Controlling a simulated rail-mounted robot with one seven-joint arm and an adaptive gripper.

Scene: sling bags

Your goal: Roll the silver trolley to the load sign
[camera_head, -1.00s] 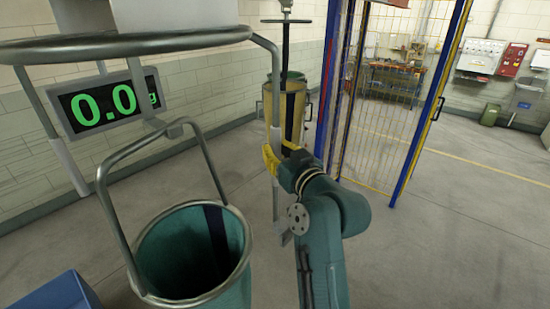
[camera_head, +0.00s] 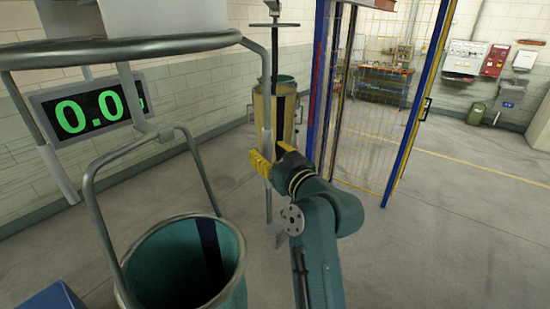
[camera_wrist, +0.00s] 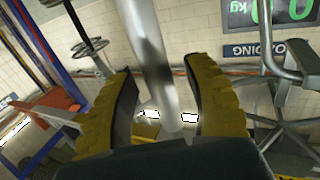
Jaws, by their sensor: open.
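A silver tubular frame (camera_head: 130,46), which looks like the trolley, stands close on the left, with a curved top rail and upright posts; no wheels are clear. My gripper (camera_head: 260,166) is open at its right post (camera_head: 267,128). In the wrist view, the post (camera_wrist: 150,55) runs between the two yellow fingers of my gripper (camera_wrist: 166,95), with a gap visible beside the post. Contact cannot be told. A sign reading "OADING" (camera_wrist: 250,49), upside down and partly cut off, is on the wall under the green-digit display (camera_wrist: 275,12). The sign is not seen in the head view.
A teal bucket (camera_head: 180,265) hangs or stands inside the frame below the display (camera_head: 88,110). A yellowish bin (camera_head: 284,110) stands behind the post. A blue-framed mesh gate (camera_head: 370,100) is to the right. Floor (camera_head: 440,240) at the right is clear.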

